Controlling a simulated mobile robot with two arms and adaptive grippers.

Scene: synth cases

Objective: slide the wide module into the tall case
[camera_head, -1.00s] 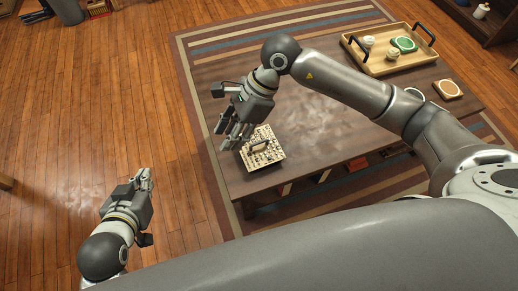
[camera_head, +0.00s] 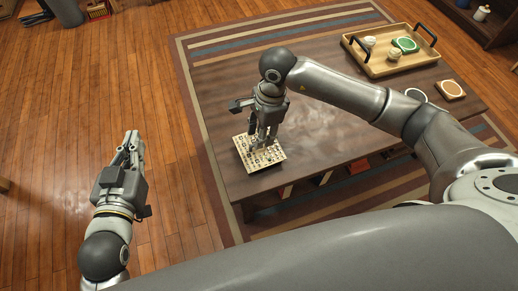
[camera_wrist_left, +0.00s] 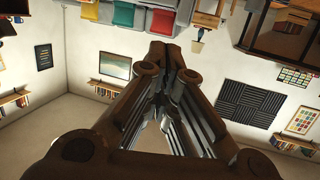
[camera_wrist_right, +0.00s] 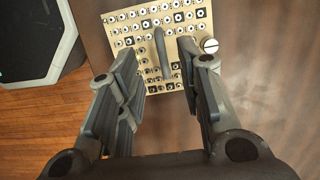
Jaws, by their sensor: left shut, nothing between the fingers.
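A tan panel studded with dark and white round fittings, which looks like the module, lies at the near left corner of the dark table (camera_head: 330,120); the panel (camera_head: 243,143) is partly hidden by my right gripper (camera_head: 263,140). The right wrist view shows the panel (camera_wrist_right: 125,30) with its dark upright bar handle (camera_wrist_right: 162,52) between the open fingers of my right gripper (camera_wrist_right: 166,62), apart from both. My left gripper (camera_head: 132,140) is shut and empty over the wooden floor, left of the table. Its closed fingers (camera_wrist_left: 172,60) also show in the left wrist view. I cannot make out a tall case.
A wooden tray (camera_head: 377,73) with black handles stands at the table's far right, holding white cups (camera_head: 369,41) and a green-topped coaster (camera_head: 404,45). The table's middle is clear.

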